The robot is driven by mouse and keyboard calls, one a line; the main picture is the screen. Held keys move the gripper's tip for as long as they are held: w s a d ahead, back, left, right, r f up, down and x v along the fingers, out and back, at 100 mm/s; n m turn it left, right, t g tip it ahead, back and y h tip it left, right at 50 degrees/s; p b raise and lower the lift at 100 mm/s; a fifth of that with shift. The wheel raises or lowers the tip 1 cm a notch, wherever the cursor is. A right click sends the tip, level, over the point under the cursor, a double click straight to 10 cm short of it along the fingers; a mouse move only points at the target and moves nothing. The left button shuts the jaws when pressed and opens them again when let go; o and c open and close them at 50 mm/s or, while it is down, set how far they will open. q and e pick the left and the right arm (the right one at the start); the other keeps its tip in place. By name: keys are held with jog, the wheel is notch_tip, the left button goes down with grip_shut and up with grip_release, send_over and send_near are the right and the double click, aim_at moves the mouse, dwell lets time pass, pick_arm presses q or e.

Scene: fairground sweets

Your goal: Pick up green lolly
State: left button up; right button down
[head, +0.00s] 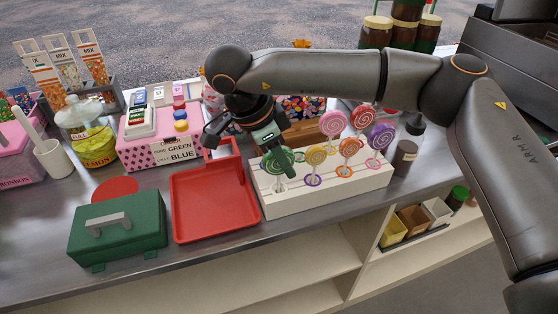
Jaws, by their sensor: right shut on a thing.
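The green lolly (278,161) is at the left end of the white lolly stand (322,190), its stick over or in the stand; I cannot tell whether it is clear of its hole. My right gripper (272,150) is shut on the green lolly from above, and the fingers are partly hidden by the wrist and the lolly. Beside it in the stand are a yellow lolly (316,155), an orange lolly (349,147), a purple lolly (381,136), a pink lolly (333,123) and a red lolly (363,117). My left gripper is not in view.
An empty red tray (212,205) lies left of the stand. A green box with a grey handle (118,228) stands further left. A dark bottle (405,155) stands right of the stand.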

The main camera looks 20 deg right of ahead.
notch_tip(320, 180, up, 10)
jog(key=shift+r+p, duration=0.1)
jog(key=shift+p, duration=0.35)
